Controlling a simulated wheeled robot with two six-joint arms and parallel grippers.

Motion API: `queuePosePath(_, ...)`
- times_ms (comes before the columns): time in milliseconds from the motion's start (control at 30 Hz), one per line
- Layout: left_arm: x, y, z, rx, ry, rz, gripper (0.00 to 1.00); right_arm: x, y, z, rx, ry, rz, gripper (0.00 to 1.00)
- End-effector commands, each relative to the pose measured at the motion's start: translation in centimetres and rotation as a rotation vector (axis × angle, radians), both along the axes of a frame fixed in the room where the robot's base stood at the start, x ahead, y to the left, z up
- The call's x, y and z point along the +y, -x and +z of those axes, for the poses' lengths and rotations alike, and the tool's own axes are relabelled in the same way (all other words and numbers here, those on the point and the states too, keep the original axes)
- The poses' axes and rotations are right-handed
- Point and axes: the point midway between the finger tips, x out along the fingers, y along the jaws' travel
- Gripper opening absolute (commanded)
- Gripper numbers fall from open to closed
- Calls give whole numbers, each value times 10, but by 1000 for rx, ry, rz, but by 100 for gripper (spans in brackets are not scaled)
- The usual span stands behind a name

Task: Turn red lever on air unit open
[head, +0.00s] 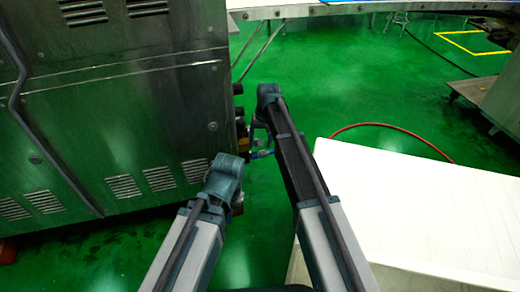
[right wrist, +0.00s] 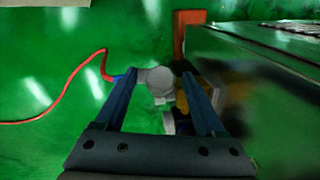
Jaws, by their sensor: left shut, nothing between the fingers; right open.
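The air unit (head: 241,128) is a small group of dark and brass-coloured parts on the right side of the steel machine, mostly hidden by my arms. In the right wrist view a grey round part (right wrist: 160,80) of it lies between my right gripper's fingers (right wrist: 158,74), with a blue fitting beside it. My right gripper (head: 258,136) is open at the unit; contact cannot be told. I cannot make out the red lever for certain. My left gripper (head: 236,201) is shut and empty, lower and nearer, close to the machine's side; its fingers are barely visible.
The steel machine (head: 110,110) fills the left. A red hose (head: 395,129) runs from behind the white table (head: 420,210) on the right; it also shows in the right wrist view (right wrist: 62,107). An orange-red post (right wrist: 187,30) stands beyond the unit. Green floor is open at the back.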

Motion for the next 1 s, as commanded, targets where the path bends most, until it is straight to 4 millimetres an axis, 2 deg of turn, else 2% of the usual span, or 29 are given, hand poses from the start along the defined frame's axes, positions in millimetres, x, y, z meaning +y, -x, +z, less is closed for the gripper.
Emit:
queuePosePath(33, 0, 0, -5, 0, 0, 0, 0, 1, 0, -5, 0, 0, 0, 72)
queuePosePath(333, 0, 0, -4, 0, 0, 0, 0, 1, 0, -4, 0, 0, 0, 72)
queuePosePath(733, 0, 0, -4, 0, 0, 0, 0, 1, 0, -4, 0, 0, 0, 0)
queuePosePath(1000, 0, 0, -5, 0, 0, 0, 0, 1, 0, -4, 0, 0, 0, 0)
